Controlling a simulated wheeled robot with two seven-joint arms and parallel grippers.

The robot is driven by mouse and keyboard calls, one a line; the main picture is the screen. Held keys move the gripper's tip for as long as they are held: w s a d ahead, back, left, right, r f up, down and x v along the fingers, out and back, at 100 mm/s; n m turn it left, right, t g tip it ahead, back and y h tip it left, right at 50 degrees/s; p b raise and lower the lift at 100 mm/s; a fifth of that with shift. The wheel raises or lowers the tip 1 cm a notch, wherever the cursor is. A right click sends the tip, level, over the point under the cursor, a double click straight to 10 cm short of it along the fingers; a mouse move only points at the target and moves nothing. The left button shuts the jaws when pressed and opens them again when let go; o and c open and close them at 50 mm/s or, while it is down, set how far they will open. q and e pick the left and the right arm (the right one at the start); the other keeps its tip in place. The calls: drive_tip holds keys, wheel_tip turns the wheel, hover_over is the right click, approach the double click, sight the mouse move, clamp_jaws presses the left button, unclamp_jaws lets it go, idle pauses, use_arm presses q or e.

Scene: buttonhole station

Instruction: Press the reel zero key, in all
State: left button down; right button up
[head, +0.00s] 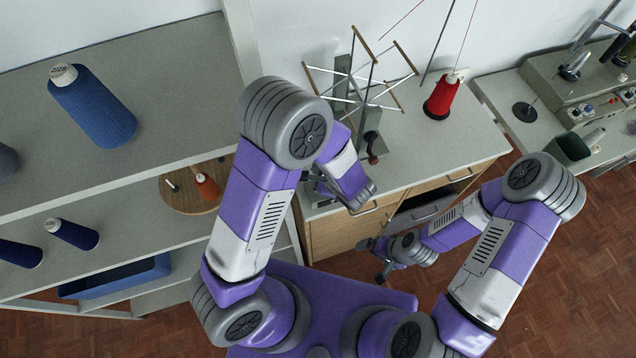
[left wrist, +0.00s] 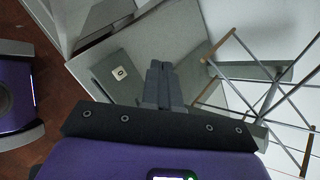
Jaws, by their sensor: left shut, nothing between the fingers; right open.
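The reel (head: 360,85), a spoked frame with wooden end bars, stands on the grey bench top against the wall; its spokes also show at the right of the left wrist view (left wrist: 268,75). In the left wrist view a small pale square with a dark centre (left wrist: 119,73), which looks like a key, sits on a grey-green panel; any label is too small to read. My left gripper (left wrist: 161,66) is shut and empty, its tips right of that square and apart from it in the picture. In the head view my left arm hides the square. My right gripper (head: 376,261) is open and empty before the bench drawers.
A red thread cone (head: 441,96) stands on the bench right of the reel. Shelves (head: 185,95) with a blue cone (head: 92,107) lie to the left. A second bench with a machine (head: 580,85) stands at the right. Parquet floor is clear at lower right.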

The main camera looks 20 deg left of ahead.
use_arm(q)
drive_tip(key=shift+f, duration=0.15)
wheel_tip(320, 180, down, 8)
drive_tip(key=b, duration=0.5)
drive_tip(key=shift+f, duration=0.15)
drive_tip(key=shift+f+b, duration=0.2)
drive_tip(key=shift+b, duration=0.35)
idle(1.4)
drive_tip(key=shift+f+b, duration=0.4)
drive_tip(key=shift+b, duration=0.35)
drive_tip(key=shift+f+b, duration=0.5)
drive_tip(key=shift+b, duration=0.25)
idle(0.5)
drive_tip(key=shift+r, duration=0.1)
drive_tip(key=shift+r+p, duration=0.5)
drive_tip(key=shift+r, duration=0.35)
drive_tip(key=shift+r, duration=0.1)
